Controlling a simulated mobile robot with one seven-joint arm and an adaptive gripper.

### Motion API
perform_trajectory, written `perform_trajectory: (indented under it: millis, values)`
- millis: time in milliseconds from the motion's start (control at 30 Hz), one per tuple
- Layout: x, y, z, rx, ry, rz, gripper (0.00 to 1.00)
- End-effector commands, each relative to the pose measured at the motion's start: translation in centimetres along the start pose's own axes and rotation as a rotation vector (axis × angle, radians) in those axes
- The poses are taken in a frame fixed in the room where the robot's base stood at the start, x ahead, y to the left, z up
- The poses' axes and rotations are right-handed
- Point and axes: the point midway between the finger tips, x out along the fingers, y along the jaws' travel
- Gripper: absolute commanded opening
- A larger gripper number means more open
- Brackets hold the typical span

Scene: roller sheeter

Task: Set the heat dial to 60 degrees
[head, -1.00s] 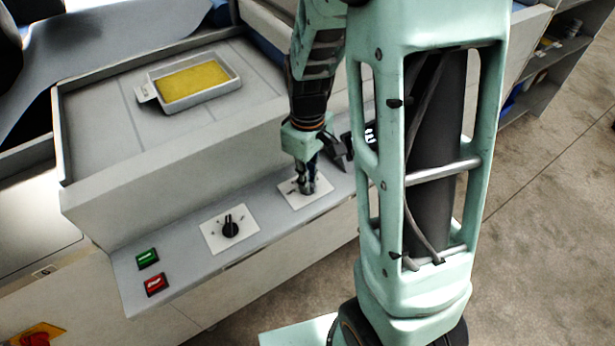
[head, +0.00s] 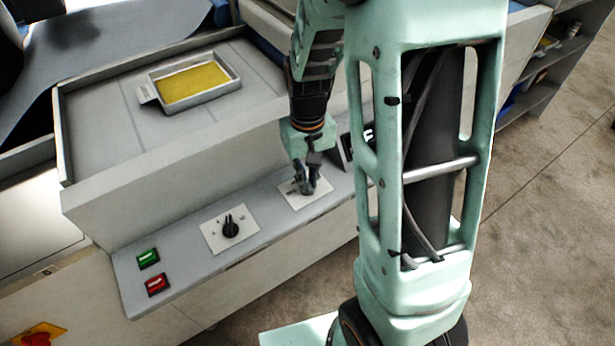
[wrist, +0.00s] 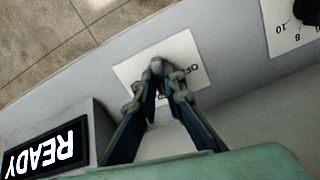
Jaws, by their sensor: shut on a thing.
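The white dial plate (head: 318,195) is at the right of the sloped control panel. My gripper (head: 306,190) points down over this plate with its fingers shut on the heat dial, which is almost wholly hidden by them. In the wrist view, the fingertips (wrist: 164,72) come together over the middle of the plate (wrist: 134,69). Part of a printed marking shows at the plate's right edge. The dial's pointer and its setting cannot be read.
A second black dial (head: 230,229) on a white plate is to the left, with green (head: 148,259) and red (head: 157,284) buttons beyond. A lit display (wrist: 50,152) reading READY stands beside my gripper. A tray of yellow material (head: 190,84) sits above.

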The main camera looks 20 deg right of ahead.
Motion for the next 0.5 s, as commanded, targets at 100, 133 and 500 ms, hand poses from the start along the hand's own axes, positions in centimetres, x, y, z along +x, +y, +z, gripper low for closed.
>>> perform_trajectory:
  millis: [100, 133, 500]
  values:
    - [-0.07, 0.00, -0.05, 0.071, 0.001, 0.000, 0.00]
    - [-0.07, 0.01, -0.05, 0.085, 0.001, 0.000, 0.00]
    - [-0.05, 0.01, -0.05, 0.189, 0.002, 0.000, 0.00]
